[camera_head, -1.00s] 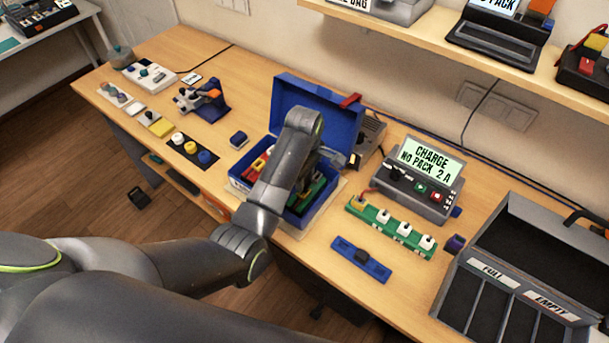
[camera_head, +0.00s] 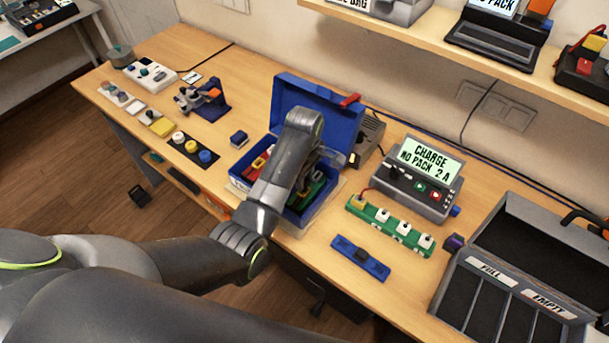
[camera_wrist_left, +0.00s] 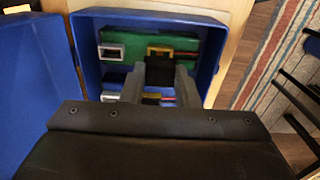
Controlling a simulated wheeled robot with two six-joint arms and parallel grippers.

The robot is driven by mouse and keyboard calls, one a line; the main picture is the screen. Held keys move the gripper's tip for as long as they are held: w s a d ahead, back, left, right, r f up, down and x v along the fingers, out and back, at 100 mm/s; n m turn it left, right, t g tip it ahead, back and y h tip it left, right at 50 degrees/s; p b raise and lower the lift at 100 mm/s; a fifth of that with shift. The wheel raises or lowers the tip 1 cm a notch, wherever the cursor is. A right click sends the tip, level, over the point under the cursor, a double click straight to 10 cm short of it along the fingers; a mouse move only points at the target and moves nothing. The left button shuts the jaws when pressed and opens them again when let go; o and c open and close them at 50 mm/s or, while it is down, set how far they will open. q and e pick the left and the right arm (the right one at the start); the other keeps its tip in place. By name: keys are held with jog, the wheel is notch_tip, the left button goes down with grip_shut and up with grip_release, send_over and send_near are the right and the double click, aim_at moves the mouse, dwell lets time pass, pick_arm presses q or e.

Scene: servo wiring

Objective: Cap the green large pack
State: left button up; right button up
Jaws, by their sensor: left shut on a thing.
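The green large pack (camera_wrist_left: 192,46) lies in the open blue box (camera_wrist_left: 212,72), seen in the left wrist view. A yellow-framed connector (camera_wrist_left: 159,50) sits at its middle, and a grey-framed connector (camera_wrist_left: 111,52) at its left. My left gripper (camera_wrist_left: 157,72) is inside the box, shut on a small dark piece, likely a cap, by the yellow connector. I cannot tell whether the piece is seated on it. In the head view my left gripper (camera_head: 308,185) reaches down into the blue box (camera_head: 243,187), and my arm hides most of the pack. My right gripper is not in view.
The raised blue lid (camera_head: 290,95) stands behind the box. A charger (camera_head: 418,180) reading "NO PACK", a green strip (camera_head: 384,222) and a blue bar (camera_head: 360,260) lie to the right. A grey case (camera_head: 520,250) has slots marked full and empty.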

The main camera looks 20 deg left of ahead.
pick_arm(q)
jog(key=shift+f+b, duration=0.65)
jog(key=shift+f, duration=0.7)
jog(key=o, duration=1)
